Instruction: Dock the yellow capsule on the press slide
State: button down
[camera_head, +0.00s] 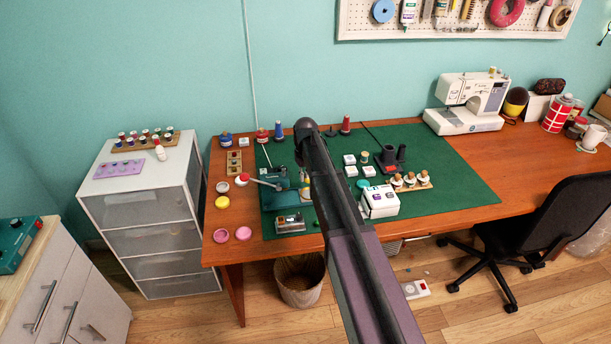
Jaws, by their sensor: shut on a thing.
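A teal press (272,199) stands on the left part of the green mat, with a lever reaching left from it. Its slide is too small to make out. A small yellowish item (306,189) shows at the press's right side, partly covered by my arm; I cannot tell whether it is the yellow capsule. A round yellow piece (222,202) lies on the bare wood left of the mat. My arm rises from the bottom edge across the mat, and my gripper is hidden behind it.
The green mat (455,178) holds a white box (380,201), a grey metal block (290,223) and several small white blocks. Pink round pieces (243,233) lie near the table's left front edge. A sewing machine (468,104) stands at the back right. The mat's right part is clear.

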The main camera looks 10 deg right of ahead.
aim_at(304, 196)
jog(key=shift+f, duration=0.1)
jog(key=shift+f+b, duration=2.8)
jog(key=shift+b, duration=0.1)
jog(key=shift+f+b, duration=0.6)
jog(key=c, duration=1.1)
grip_release()
jog(key=shift+r, duration=0.15)
jog(key=shift+d+r+p, duration=0.15)
jog(key=shift+r+p, duration=5.25)
jog(key=shift+p, duration=0.15)
